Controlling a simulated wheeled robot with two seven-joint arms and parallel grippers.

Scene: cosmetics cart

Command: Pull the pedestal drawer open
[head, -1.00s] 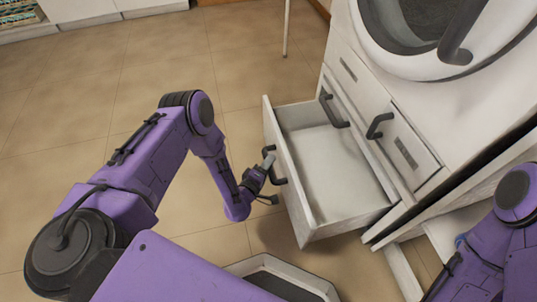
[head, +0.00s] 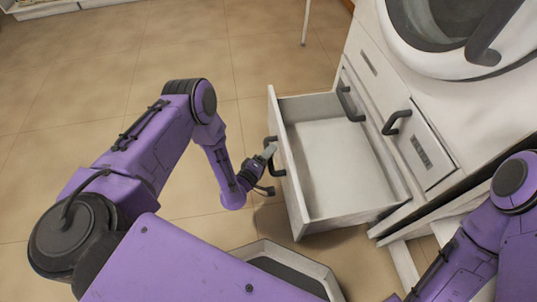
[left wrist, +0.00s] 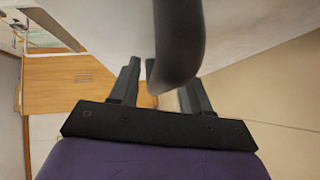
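The white pedestal drawer (head: 341,161) is pulled well out of the cabinet and looks empty in the head view. Its dark bar handle (head: 274,157) is on the front panel, facing left. My left gripper (head: 267,171) is at this handle, its fingers spread. In the left wrist view, the dark handle (left wrist: 179,45) hangs down between the two fingers of my left gripper (left wrist: 162,88), with a gap beside the left finger. Contact with the other finger is unclear. My right arm shows at the lower right, but its gripper is out of view.
The white cabinet (head: 376,80) stands on the right, with other dark handles (head: 396,122) on its closed fronts. A round white basin-like piece (head: 455,62) is on top. A thin pale leg (head: 305,24) stands at the back. Tiled floor (head: 250,62) left of the drawer is clear.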

